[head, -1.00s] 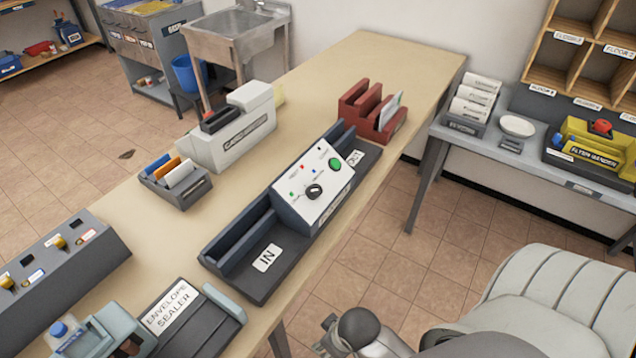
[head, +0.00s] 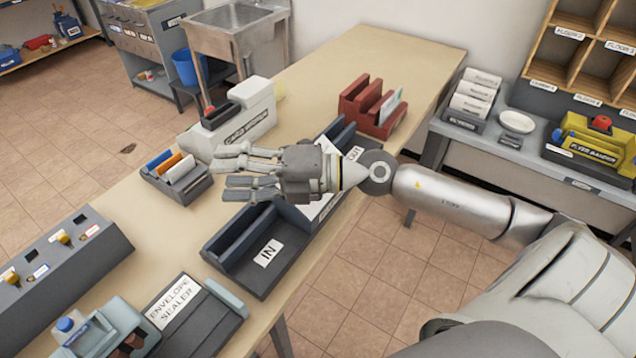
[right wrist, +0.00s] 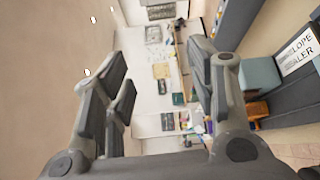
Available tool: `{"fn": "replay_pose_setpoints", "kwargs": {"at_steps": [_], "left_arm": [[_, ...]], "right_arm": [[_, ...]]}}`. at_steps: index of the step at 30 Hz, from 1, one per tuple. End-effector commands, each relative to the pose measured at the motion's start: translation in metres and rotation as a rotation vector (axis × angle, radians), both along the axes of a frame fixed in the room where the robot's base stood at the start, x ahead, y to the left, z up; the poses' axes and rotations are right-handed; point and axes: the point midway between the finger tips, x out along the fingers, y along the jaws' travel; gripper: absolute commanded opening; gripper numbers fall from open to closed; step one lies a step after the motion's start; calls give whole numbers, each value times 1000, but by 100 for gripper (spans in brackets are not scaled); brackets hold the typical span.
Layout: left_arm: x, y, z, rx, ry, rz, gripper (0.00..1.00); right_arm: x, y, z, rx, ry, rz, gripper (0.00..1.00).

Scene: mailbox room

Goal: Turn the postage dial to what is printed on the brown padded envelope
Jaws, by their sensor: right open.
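My right gripper (head: 236,170) is open and empty in the head view. A white envelope (head: 394,106) stands in the red rack (head: 371,103). I cannot make out a brown padded envelope. My left gripper is not in view.
The card tray (head: 177,178) and a white labelled machine (head: 240,125) stand left of the gripper. The envelope sealer (head: 195,318) and a grey box with yellow knobs (head: 62,255) are nearer. The far part of the table (head: 350,60) is clear.

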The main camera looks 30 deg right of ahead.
Motion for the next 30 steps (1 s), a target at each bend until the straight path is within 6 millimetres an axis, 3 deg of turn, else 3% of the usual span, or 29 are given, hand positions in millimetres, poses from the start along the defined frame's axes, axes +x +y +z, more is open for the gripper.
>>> {"fn": "replay_pose_setpoints", "kwargs": {"at_steps": [4,7,12,15,20,30], "left_arm": [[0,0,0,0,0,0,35],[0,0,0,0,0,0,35],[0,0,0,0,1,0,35],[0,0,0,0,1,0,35],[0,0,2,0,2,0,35],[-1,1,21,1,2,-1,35]], "right_arm": [[0,-38,-50,-428,54,83,52],[3,-85,-77,-686,127,72,52],[7,-167,-92,-1000,251,-12,52],[6,-198,-93,-1099,301,-58,52],[7,-214,-96,-1150,335,-84,52],[29,-203,-138,-1146,334,-81,52]]}}
